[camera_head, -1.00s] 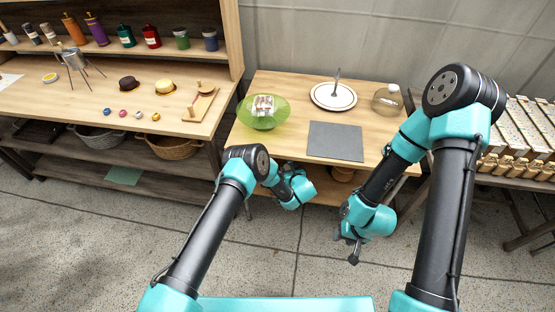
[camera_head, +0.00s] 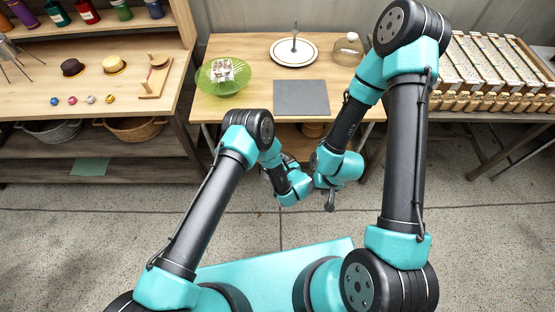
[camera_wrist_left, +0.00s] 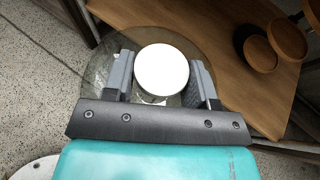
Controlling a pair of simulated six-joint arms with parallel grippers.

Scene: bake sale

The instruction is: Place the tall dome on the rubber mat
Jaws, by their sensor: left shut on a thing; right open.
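My left gripper (camera_wrist_left: 160,78) is shut on the round white knob of a clear glass dome (camera_wrist_left: 162,64); the glass spreads out below the jaws in the left wrist view. In the head view I cannot make out this dome or the left jaws behind my left wrist. The dark grey rubber mat (camera_head: 301,97) lies bare and flat at the front middle of the wooden table (camera_head: 235,109). My right gripper (camera_head: 330,200) is open and empty, in front of the table, close to my left wrist.
A green glass stand (camera_head: 222,86) with a pale item on it is left of the mat. A white plate (camera_head: 278,55) with an upright handle is behind it. Another clear cover (camera_head: 348,50) is at the back right.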

